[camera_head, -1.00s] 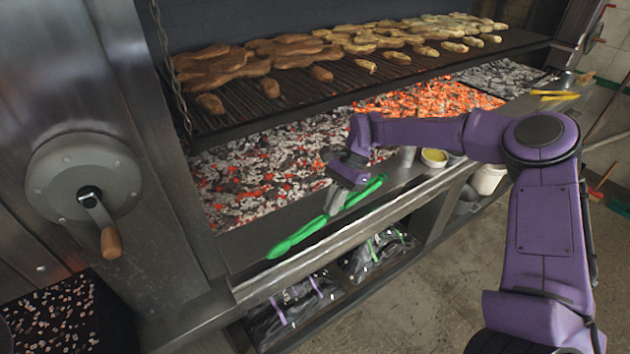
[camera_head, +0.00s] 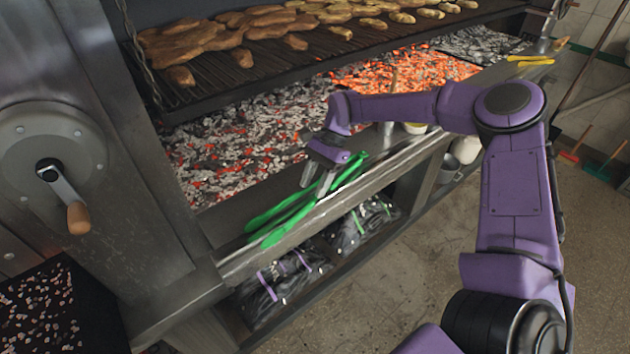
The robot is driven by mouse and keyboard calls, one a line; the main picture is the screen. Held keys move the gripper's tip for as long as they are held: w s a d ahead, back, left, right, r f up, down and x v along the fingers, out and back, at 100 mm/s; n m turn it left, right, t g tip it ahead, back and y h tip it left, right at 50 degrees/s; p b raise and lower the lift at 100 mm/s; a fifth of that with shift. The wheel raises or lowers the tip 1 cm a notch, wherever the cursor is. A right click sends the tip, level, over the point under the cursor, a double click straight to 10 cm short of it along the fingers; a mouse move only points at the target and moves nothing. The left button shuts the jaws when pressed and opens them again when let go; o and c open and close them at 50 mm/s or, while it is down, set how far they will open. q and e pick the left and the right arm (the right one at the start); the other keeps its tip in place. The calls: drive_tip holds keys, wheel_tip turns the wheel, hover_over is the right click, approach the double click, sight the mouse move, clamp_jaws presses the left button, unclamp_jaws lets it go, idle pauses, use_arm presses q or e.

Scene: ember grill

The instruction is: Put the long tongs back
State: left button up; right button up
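The long tongs (camera_head: 275,214) have green arms and lie lengthwise along the steel ledge in front of the coals. Their two arms are spread slightly apart, and the nearer arm lies by the ledge's front edge. My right gripper (camera_head: 317,182) reaches in from the right and points down at the tongs' middle. Its two fingers stand apart and look open, right at the tongs; whether they touch them is unclear. My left gripper is out of view.
Glowing coals (camera_head: 230,145) lie directly behind the ledge, under the grill rack (camera_head: 215,100) loaded with food. Yellow-handled tools (camera_head: 530,60) lie at the ledge's far right. A small bowl (camera_head: 415,128) stands past my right forearm. Bags (camera_head: 285,280) fill the shelf below.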

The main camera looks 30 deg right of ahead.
drive_tip(key=shift+o, duration=0.9)
drive_tip(key=shift+w, duration=0.1)
drive_tip(key=shift+w+f, duration=0.1)
drive_tip(key=shift+w, duration=0.05)
drive_tip(key=o, duration=0.6)
drive_tip(key=shift+o, duration=1.6)
drive_tip(key=shift+d+r+p, duration=0.1)
drive_tip(key=shift+r+p, duration=0.25)
drive_tip(key=shift+r, duration=0.1)
drive_tip(key=s+p+v, duration=0.1)
drive_tip(key=p+v, duration=0.4)
drive_tip(key=v, duration=0.3)
drive_tip(key=shift+w+d, duration=0.2)
drive_tip(key=shift+w, duration=0.25)
